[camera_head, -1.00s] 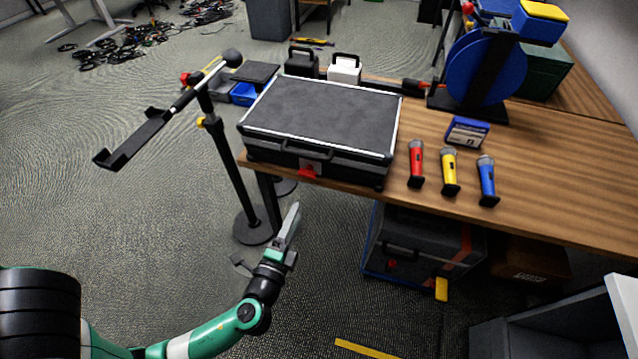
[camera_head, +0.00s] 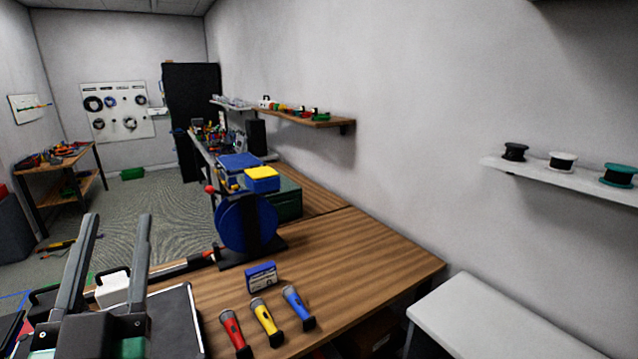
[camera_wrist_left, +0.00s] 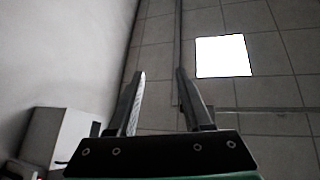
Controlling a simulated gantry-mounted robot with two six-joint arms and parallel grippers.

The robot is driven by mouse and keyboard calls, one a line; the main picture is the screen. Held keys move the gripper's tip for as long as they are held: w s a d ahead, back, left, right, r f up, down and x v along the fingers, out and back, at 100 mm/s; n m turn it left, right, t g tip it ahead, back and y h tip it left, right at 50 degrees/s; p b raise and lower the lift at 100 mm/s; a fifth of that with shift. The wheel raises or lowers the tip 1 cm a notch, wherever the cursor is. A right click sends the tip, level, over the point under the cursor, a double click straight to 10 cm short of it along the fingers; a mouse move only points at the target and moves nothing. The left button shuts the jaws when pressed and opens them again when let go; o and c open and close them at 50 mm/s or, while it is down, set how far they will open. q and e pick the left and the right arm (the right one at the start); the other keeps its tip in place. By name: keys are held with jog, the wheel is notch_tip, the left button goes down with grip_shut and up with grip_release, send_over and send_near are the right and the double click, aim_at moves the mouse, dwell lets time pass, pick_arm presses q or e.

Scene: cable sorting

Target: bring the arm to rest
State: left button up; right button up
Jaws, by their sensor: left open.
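My left gripper (camera_head: 118,220) stands at the lower left of the head view, with its two long grey fingers pointing up and spread apart. Nothing is between them. It covers part of the grey-topped case (camera_head: 178,312) on the wooden table (camera_head: 370,255). In the left wrist view the fingers (camera_wrist_left: 160,75) are also apart and empty, against a tiled ceiling with a bright square light panel (camera_wrist_left: 223,56). My right gripper is not in view.
Red (camera_head: 235,330), yellow (camera_head: 266,318) and blue (camera_head: 297,303) microphones lie on the table near a small blue box (camera_head: 261,276). A blue reel (camera_head: 246,223) stands behind. A wall shelf (camera_head: 560,180) holds spools at right. The table's right part is clear.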

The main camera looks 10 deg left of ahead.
pick_arm(q)
jog(key=s+d+r+m+t+h+p, duration=0.2)
jog(key=s+d+r+t+h, duration=0.1)
jog(key=d+r+h, duration=0.3)
jog(key=s+d+r+m+t+h+p, duration=0.2)
jog(key=d+r+t+h, duration=0.15)
jog(key=r+h, duration=0.45)
notch_tip(320, 180, up, 34)
jog(key=p, duration=3.4)
jog(key=shift+d+r+g, duration=0.25)
jog(key=shift+g, duration=0.1)
